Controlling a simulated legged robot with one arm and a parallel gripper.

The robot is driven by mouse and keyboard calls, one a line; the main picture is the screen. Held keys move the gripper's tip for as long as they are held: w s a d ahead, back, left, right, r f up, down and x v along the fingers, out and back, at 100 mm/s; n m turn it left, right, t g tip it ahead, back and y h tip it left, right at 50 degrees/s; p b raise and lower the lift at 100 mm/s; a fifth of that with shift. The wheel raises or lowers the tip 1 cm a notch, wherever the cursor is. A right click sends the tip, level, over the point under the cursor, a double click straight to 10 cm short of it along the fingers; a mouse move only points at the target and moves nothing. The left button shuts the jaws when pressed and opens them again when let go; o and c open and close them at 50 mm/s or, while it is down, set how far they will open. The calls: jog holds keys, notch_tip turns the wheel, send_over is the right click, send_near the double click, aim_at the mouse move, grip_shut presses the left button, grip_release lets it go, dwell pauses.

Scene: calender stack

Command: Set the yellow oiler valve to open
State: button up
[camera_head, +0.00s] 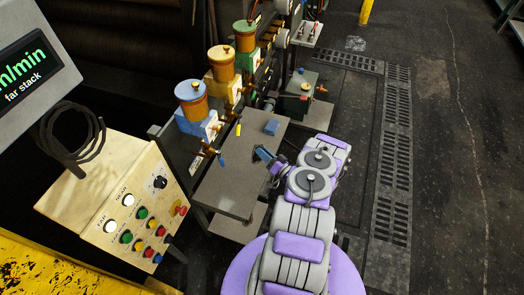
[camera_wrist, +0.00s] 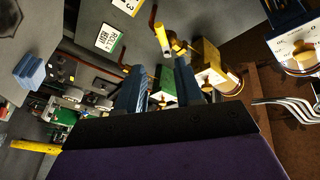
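The yellow oiler (camera_head: 223,72), with a yellow base and amber cup, stands between the blue oiler (camera_head: 191,105) and the green oiler (camera_head: 244,38). A small yellow valve handle (camera_head: 238,130) sticks out in front of it, over the grey table. In the wrist view the yellow handle (camera_wrist: 166,35) lies just beyond the gap between my fingers, apart from them. The yellow oiler (camera_wrist: 213,72) is behind my right finger. My gripper (camera_head: 262,154) is open and empty, right of the handle; its two blue fingers (camera_wrist: 161,78) are spread. The valve's setting is not clear.
A blue block (camera_head: 272,127) lies on the grey table (camera_head: 228,188) near my gripper. A blue valve handle (camera_head: 221,160) hangs in front of the blue oiler. A button panel (camera_head: 140,215) stands at left. The dark floor at right is clear.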

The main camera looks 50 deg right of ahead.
aim_at(239, 126)
jog(key=shift+w+d+r, duration=0.1)
jog(key=shift+w+r, duration=0.15)
jog(key=shift+c, duration=0.8)
jog(key=w+r+n, duration=0.1)
jog(key=w+r+n+b, duration=0.1)
jog(key=r+n, duration=0.1)
jog(key=n, duration=0.1)
jog(key=shift+w+d+r+g, duration=0.25)
jog(key=shift+w+d+g, duration=0.15)
jog(key=c, duration=0.4)
jog(key=r+n, duration=0.1)
jog(key=w+r+n+g+b, duration=0.1)
jog(key=n, duration=0.1)
jog(key=r+n+b, duration=0.1)
jog(key=n, duration=0.1)
jog(key=shift+w+a+r, duration=0.25)
jog(key=shift+a+r, duration=0.1)
jog(key=shift+a, duration=0.05)
grip_shut()
jog(key=s+a+r+n+g+b, duration=0.3)
jog(key=a+r+n+g, duration=0.1)
jog(key=n, duration=0.6)
jog(key=w+d+f+b, duration=0.2)
jog(key=w+f, duration=0.4)
jog(key=w, duration=0.4)
jog(key=shift+w+d+f+h, duration=0.3)
jog(key=shift+w+d+f, duration=0.05)
jog(key=shift+d, duration=0.1)
